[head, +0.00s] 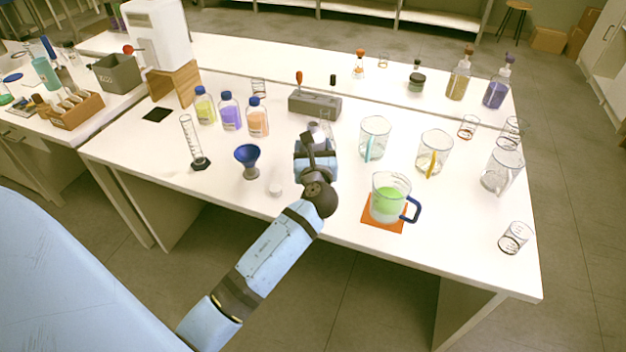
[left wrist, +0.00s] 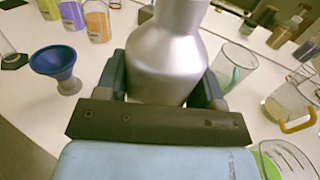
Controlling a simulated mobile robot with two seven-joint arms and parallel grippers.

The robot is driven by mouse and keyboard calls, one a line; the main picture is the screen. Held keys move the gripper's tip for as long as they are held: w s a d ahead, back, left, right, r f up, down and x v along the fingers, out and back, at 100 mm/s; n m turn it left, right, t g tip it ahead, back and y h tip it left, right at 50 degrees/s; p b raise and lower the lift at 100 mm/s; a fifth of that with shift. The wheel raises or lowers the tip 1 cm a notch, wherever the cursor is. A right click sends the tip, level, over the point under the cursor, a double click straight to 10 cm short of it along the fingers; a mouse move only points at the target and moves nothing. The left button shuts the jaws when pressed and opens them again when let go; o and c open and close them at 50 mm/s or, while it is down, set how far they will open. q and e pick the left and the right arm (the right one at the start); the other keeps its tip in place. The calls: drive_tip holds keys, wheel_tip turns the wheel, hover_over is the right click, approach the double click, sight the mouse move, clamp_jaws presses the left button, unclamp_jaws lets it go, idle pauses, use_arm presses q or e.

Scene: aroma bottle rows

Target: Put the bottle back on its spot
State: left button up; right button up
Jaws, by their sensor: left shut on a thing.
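My left gripper (head: 316,148) is over the middle of the white table in the head view. In the left wrist view its two dark fingers (left wrist: 165,85) are shut on a silver metallic bottle (left wrist: 167,62), one finger on each side. The bottle looks upright there. In the head view the bottle (head: 316,129) is mostly hidden behind the gripper, and I cannot tell whether its base touches the table. A bare black square (head: 158,114) lies on the table at the left. My right gripper is not in view.
Three blue-capped bottles with yellow, purple and orange (head: 257,121) contents stand left of the gripper, with a blue funnel (head: 247,156) nearer. Glass beakers (head: 434,152) stand right. A green-filled pitcher (head: 387,203) stands on an orange mat (head: 371,219).

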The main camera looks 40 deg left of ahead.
use_arm(q)
wheel_tip(320, 180, down, 4)
drive_tip(key=shift+f+b, duration=0.15)
drive_tip(key=shift+b, duration=0.2)
wheel_tip(320, 180, down, 4)
drive_tip(key=shift+f+b, duration=0.1)
drive_tip(key=shift+b, duration=0.55)
drive_tip(key=shift+f, duration=0.1)
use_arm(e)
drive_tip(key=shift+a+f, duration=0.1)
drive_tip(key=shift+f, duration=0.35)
use_arm(q)
drive_tip(key=shift+f, duration=0.1)
drive_tip(key=o, duration=1.1)
